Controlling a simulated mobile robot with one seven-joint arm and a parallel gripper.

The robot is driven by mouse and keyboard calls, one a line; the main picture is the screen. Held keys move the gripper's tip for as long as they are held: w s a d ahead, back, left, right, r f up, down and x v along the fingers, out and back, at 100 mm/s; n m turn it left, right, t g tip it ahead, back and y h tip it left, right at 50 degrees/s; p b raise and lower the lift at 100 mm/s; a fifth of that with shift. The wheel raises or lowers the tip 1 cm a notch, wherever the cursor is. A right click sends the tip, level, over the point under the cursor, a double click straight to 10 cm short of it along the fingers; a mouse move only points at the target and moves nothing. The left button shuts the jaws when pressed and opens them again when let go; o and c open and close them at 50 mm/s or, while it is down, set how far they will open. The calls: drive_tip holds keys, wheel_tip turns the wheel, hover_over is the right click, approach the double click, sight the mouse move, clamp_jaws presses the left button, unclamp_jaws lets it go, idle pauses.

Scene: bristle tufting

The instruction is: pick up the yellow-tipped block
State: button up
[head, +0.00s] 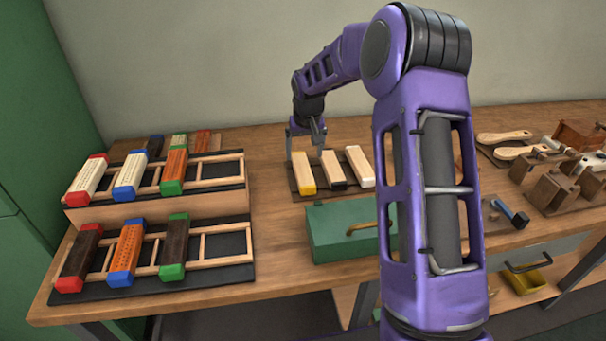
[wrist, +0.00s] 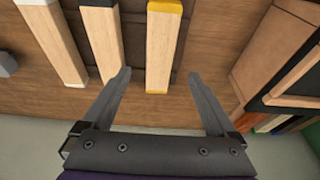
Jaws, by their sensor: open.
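The yellow-tipped block (head: 303,174) is a pale wooden bar with yellow ends, leftmost of three bars lying on a dark mat on the workbench. In the wrist view the yellow-tipped block (wrist: 161,48) has one end lying between the lines of my fingers. My gripper (head: 304,146) is at the far end of this block in the head view, pointing down. In the wrist view my gripper (wrist: 159,75) is open and empty, with one finger on each side of the block. How high the fingertips are above it I cannot tell.
A black-tipped block (head: 333,170) and a white-tipped block (head: 359,166) lie just right of it. A green box (head: 340,226) stands in front. A stepped wooden rack (head: 150,203) with several coloured-end blocks is at the left. Tools lie at the far right.

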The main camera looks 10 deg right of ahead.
sight(303, 169)
drive_tip(key=x, duration=0.7)
drive_tip(key=shift+w+f+b, duration=0.2)
drive_tip(key=shift+f+b, duration=0.15)
drive_tip(key=shift+f, duration=0.05)
clamp_jaws()
drive_tip(key=shift+r, duration=0.1)
